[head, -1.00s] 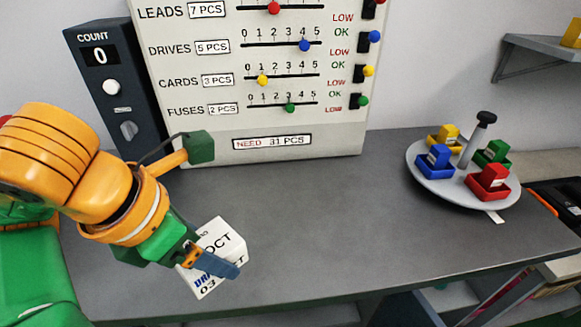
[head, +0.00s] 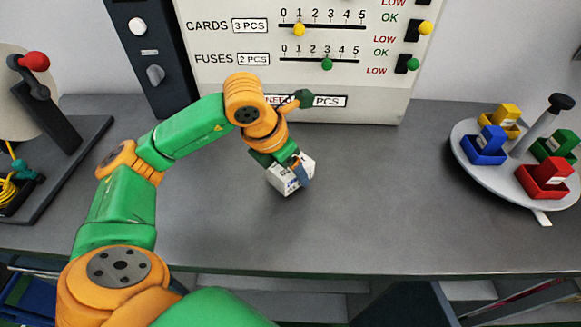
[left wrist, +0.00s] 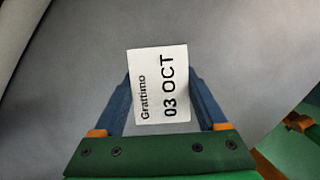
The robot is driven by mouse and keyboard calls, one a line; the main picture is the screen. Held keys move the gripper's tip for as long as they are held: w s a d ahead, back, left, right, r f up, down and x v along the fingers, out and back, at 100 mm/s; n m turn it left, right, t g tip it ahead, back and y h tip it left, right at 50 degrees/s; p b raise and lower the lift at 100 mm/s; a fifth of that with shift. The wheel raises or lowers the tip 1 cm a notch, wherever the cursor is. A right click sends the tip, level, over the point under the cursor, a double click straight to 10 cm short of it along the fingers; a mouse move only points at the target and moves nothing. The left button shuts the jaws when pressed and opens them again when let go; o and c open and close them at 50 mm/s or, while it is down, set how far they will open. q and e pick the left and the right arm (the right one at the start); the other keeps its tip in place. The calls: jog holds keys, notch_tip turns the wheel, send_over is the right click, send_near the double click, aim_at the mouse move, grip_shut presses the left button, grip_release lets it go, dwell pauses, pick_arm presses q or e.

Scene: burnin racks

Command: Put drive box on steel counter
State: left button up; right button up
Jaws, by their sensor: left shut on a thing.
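The white drive box (head: 290,180) has dark and blue print, partly too small to read. My left gripper (head: 296,170) is shut on it, with the blue fingers on either side. In the left wrist view the box (left wrist: 160,85) shows a label reading "Grattimo 03 OCT" between the fingers. The box is over the grey steel counter (head: 400,190), in front of the panel; I cannot tell whether it touches the surface. My right gripper is not in view.
The count panel (head: 300,85) stands at the back of the counter. A round tray (head: 480,165) with coloured bins and a post is at the right. A dark stand with a red knob (head: 36,61) is at the left. The counter's middle right is clear.

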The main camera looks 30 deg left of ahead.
pick_arm(q)
jog(key=shift+f, duration=0.35)
jog(key=shift+f, duration=0.15)
jog(key=shift+f+b, duration=0.1)
jog(key=shift+b, duration=0.2)
jog(key=o, duration=1.4)
jog(key=shift+r, duration=0.2)
